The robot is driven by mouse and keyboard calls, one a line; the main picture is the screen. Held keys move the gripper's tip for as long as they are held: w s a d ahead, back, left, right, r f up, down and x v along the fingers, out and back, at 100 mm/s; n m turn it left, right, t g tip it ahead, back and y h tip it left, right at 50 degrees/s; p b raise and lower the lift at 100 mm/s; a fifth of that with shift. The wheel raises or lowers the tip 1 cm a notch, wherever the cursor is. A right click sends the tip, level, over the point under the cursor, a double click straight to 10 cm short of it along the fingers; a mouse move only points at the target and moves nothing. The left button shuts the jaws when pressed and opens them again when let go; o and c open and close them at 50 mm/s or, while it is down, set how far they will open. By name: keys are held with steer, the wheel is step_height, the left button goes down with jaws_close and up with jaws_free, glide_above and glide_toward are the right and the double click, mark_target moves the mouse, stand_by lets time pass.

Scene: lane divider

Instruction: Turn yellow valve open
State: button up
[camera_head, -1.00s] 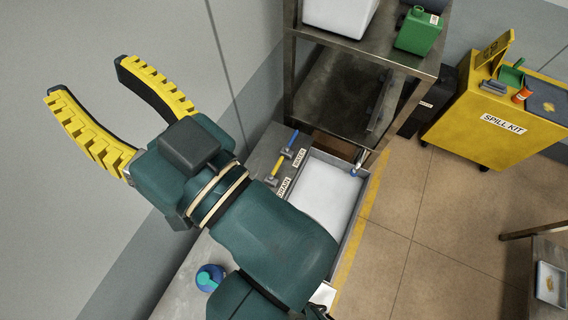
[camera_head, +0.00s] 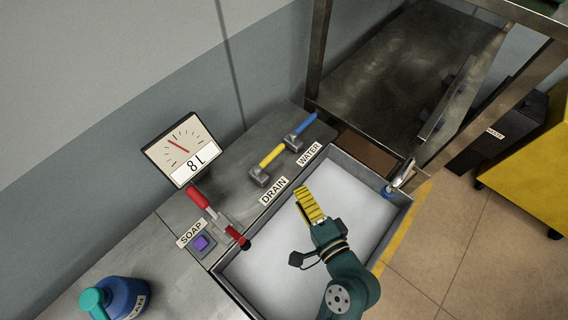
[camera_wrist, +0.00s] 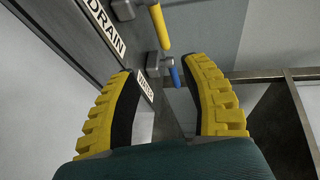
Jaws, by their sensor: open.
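The yellow valve handle (camera_head: 271,157) sits on a grey metal body on the counter, behind the DRAIN label (camera_head: 273,190). It also shows at the top of the wrist view (camera_wrist: 159,27), beyond my fingers. The blue valve (camera_head: 304,127) stands to its right by the WATER label (camera_head: 309,154); in the wrist view the blue handle (camera_wrist: 175,77) lies between my fingers' outlines, farther off. My gripper (camera_head: 308,203) is over the basin, in front of the DRAIN label and apart from the yellow valve. In the wrist view its two yellow fingers (camera_wrist: 165,90) are spread and empty.
The white basin (camera_head: 262,287) has a raised grey rim. A metal shelf (camera_head: 398,75) stands at the right.

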mark_target(275, 151)
steer(key=b+x, duration=0.1)
steer(key=x, duration=1.5)
steer(key=shift+w+r+b, duration=0.1)
steer(key=shift+w+b, duration=0.2)
steer(key=shift+b, duration=0.1)
steer(key=shift+s, duration=0.1)
jaws_close()
